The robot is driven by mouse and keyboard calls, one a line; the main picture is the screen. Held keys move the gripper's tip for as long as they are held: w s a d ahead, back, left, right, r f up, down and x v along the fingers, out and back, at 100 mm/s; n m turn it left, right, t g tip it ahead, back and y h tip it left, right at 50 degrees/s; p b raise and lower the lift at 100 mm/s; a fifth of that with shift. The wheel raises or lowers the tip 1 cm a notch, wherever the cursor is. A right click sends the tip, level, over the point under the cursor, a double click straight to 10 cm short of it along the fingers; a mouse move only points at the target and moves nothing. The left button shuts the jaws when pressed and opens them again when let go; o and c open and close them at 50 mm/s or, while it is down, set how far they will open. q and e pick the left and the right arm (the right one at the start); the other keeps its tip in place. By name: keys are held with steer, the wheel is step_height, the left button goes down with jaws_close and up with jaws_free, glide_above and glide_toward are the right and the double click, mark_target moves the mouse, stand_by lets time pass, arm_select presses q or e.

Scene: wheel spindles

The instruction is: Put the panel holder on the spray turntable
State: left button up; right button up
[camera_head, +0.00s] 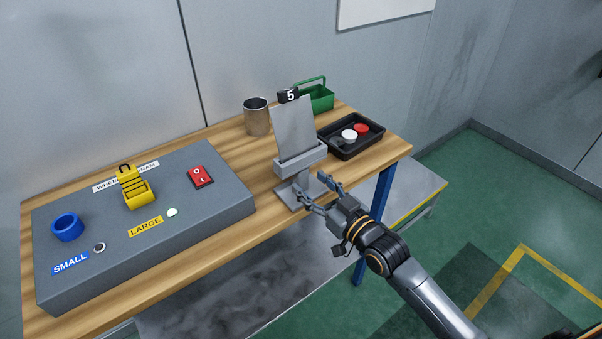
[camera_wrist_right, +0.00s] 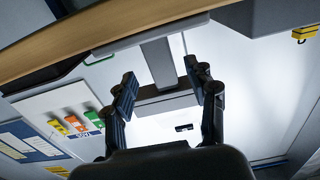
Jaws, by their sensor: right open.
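The panel holder (camera_head: 300,162) is a grey stand with a flat base, a post and a tray. It stands upright near the table's front edge, with a grey panel (camera_head: 295,127) tagged "5" in it. My right gripper (camera_head: 310,188) is open, its fingers at the post below the tray. In the right wrist view the post (camera_wrist_right: 158,62) shows between the open fingertips (camera_wrist_right: 162,75); I cannot tell whether they touch it. My left gripper is not in view. I cannot make out a spray turntable in these frames.
The wooden table (camera_head: 270,218) carries a grey box (camera_head: 110,262) with blue and yellow holders and a red switch. A metal cup (camera_head: 257,118), green basket (camera_head: 318,98) and black tray (camera_head: 345,151) stand behind or right of the holder. Green floor lies open at right.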

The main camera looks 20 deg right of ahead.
mark_target(304, 177)
steer(key=x, duration=0.4)
steer(key=shift+w+a+r+p, duration=0.1)
steer(key=shift+w+a+p, duration=0.15)
steer(key=shift+p, duration=0.05)
steer(key=shift+s, duration=0.1)
steer(key=shift+c, duration=0.4)
jaws_close()
steer(key=shift+r, duration=0.15)
